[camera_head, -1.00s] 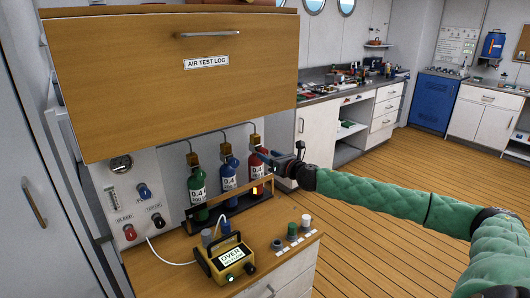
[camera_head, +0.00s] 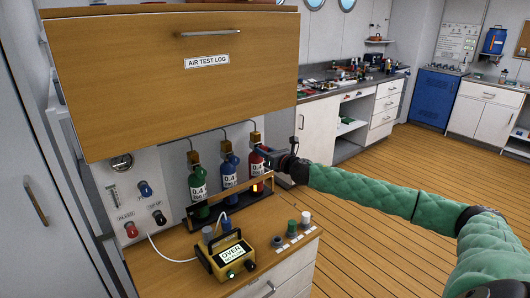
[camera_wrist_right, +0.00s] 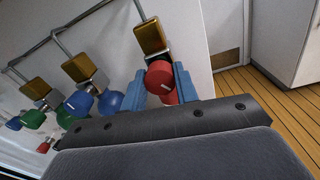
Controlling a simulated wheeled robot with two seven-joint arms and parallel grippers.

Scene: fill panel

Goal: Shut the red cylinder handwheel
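The red cylinder (camera_head: 257,163) stands at the right end of a row of three in the rack, right of the blue and green ones. Its red handwheel (camera_wrist_right: 159,77) sits below a brass block in the right wrist view. My right gripper (camera_head: 268,154) reaches the cylinder's top from the right. In the wrist view its two blue fingers (camera_wrist_right: 160,86) lie on either side of the red handwheel, with no clear gap, and appear shut on it. In the head view the gripper hides the handwheel. My left gripper is not in view.
The blue cylinder (camera_head: 228,170) and green cylinder (camera_head: 197,180) stand close by on the left. A wooden cabinet (camera_head: 170,95) overhangs the rack. A yellow meter (camera_head: 231,257) and small knobs (camera_head: 292,228) occupy the counter in front. The floor at right is open.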

